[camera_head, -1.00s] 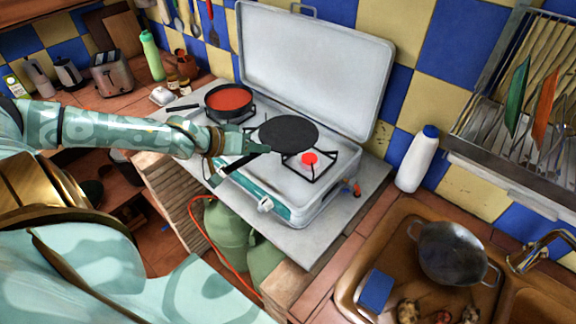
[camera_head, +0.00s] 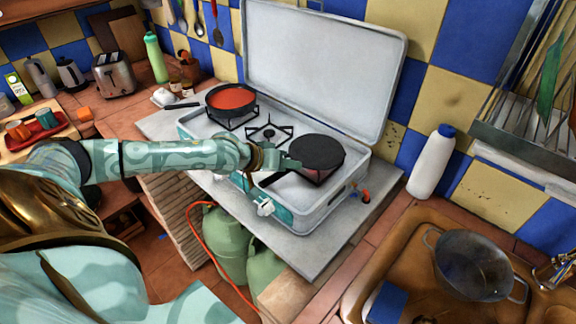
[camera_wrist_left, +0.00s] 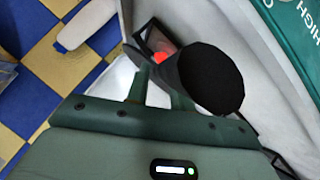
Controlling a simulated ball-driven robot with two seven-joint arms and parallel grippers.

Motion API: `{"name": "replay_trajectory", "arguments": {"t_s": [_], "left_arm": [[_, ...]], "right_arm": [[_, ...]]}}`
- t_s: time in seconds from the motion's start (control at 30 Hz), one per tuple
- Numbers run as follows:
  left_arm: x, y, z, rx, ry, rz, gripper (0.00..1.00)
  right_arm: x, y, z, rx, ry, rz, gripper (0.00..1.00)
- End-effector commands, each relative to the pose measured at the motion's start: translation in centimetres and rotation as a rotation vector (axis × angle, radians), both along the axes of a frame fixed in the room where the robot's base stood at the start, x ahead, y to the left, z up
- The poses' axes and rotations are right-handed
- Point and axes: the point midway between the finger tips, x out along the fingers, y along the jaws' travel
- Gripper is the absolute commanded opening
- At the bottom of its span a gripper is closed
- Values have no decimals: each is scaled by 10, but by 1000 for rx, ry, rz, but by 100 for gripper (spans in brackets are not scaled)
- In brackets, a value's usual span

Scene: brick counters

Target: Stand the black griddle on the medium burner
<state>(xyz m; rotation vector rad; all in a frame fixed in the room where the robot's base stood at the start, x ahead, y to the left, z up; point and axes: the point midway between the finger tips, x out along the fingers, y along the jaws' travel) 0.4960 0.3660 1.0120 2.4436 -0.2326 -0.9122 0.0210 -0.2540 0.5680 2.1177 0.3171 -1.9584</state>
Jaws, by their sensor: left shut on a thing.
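The black griddle (camera_head: 316,151) is a round flat pan with a short dark handle (camera_head: 272,180). My left gripper (camera_head: 287,163) is shut on it at the handle side. The griddle is over the right-hand burner of the camping stove (camera_head: 322,212) and hides most of it; a red glow shows under its edge. I cannot tell whether it touches the grate. In the left wrist view the griddle (camera_wrist_left: 212,80) is by the gripper fingers (camera_wrist_left: 160,88), with the red burner (camera_wrist_left: 160,55) partly showing behind. The middle burner (camera_head: 268,133) is bare. My right gripper is out of view.
A pan of red sauce (camera_head: 231,98) stands on the left burner. The stove's open lid (camera_head: 318,70) rises behind. A white bottle (camera_head: 431,165) stands to the right, and a sink (camera_head: 405,245) with a grey wok (camera_head: 474,265) is at the lower right.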

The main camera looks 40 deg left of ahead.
Motion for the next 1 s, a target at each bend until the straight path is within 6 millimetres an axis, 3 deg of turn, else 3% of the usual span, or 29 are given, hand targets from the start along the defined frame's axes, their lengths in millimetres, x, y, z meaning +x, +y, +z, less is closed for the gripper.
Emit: {"name": "replay_trajectory", "arguments": {"t_s": [0.4, 0.43, 0.5, 0.87, 1.0], "left_arm": [[1, 1, -4, 1, -4, 0, 0], [0, 1, -5, 2, -1, 0, 31], [0, 1, -5, 2, -1, 0, 45], [0, 0, 2, 1, -4, 0, 45], [-19, 9, 18, 5, 1, -1, 45]], "right_arm": [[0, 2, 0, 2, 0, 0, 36], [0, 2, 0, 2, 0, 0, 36], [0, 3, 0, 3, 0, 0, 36], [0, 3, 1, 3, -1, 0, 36], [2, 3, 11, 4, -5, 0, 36]]}}
